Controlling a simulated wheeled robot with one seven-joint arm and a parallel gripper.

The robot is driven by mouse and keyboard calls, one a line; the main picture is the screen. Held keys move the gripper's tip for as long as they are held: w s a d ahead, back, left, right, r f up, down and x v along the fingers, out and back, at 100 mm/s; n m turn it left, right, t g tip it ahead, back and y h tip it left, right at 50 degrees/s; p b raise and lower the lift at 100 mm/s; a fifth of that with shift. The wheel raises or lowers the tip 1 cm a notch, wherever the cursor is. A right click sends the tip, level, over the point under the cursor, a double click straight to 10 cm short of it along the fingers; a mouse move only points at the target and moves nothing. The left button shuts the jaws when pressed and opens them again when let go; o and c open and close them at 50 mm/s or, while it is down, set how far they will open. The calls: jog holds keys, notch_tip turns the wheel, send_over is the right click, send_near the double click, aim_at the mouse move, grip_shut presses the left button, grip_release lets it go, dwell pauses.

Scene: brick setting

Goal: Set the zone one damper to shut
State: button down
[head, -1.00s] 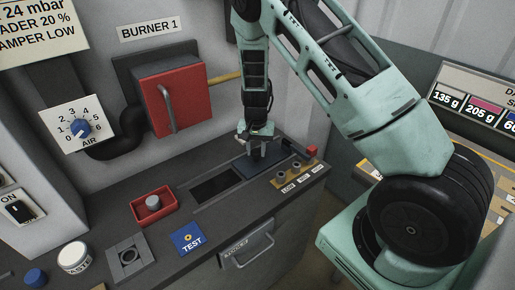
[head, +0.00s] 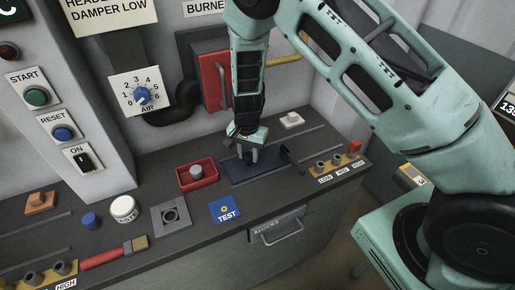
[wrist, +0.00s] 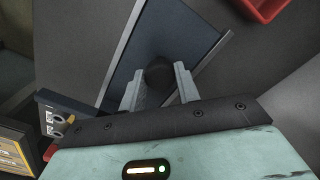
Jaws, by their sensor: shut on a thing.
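A dark blue sliding plate (head: 258,173), which I take for the damper, lies between rails on the dark bench top. It also shows in the wrist view (wrist: 172,30). No dark opening shows beside it in the head view. My gripper (head: 249,157) points down over the plate. In the wrist view my gripper (wrist: 160,92) is shut on a round black knob (wrist: 160,72) standing on the plate, one finger on each side. No zone label is readable on the plate.
A red tray (head: 184,184) with a grey knob is left of the plate. Pegs marked LOW, MID and HIGH (head: 338,166) stand to the right, a white block (head: 291,120) behind. A blue TEST card (head: 225,211) and a drawer handle (head: 278,231) are in front.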

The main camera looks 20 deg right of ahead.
jog(key=shift+a, duration=0.3)
jog(key=c, duration=1)
grip_release()
jog(key=shift+a, duration=0.1)
jog(key=shift+d, duration=0.2)
